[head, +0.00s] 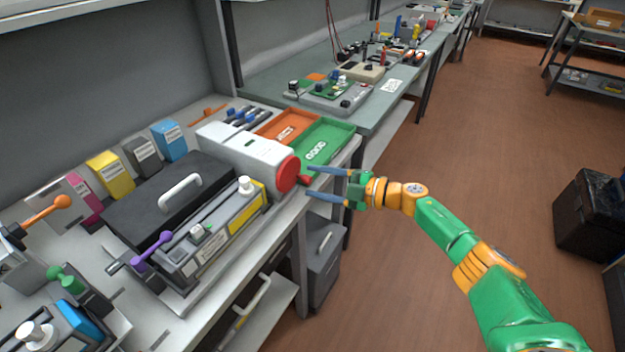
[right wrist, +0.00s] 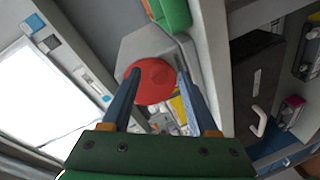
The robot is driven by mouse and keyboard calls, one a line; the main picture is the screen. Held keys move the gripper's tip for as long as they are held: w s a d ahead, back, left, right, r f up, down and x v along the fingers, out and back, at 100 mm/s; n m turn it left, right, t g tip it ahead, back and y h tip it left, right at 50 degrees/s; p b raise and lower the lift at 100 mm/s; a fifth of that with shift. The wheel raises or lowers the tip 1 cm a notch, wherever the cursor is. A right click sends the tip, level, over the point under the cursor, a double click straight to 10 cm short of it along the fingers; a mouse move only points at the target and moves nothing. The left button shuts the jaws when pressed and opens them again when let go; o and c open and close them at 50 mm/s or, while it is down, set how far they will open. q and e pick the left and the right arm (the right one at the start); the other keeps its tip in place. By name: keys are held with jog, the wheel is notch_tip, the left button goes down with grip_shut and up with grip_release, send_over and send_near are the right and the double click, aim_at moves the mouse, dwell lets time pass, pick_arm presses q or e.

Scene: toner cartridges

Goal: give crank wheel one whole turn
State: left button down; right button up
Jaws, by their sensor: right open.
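In the right wrist view the red wheel (right wrist: 152,84) shows between and just beyond the open fingers (right wrist: 159,75). I see no clear grip or contact on the handle. My left gripper is not in view.
A green tray (head: 325,140) and an orange tray (head: 285,128) sit behind the wheel. Toner boxes (head: 110,174) stand along the wall.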

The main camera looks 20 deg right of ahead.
jog(key=s+d+n+t+h+b, duration=0.2)
jog(key=s+n+t+b, duration=0.3)
jog(key=n, duration=1.5)
jog(key=shift+g, duration=0.6)
jog(key=p+x, duration=0.1)
jog(key=x, duration=0.5)
jog(key=shift+d+f, duration=0.1)
grip_shut()
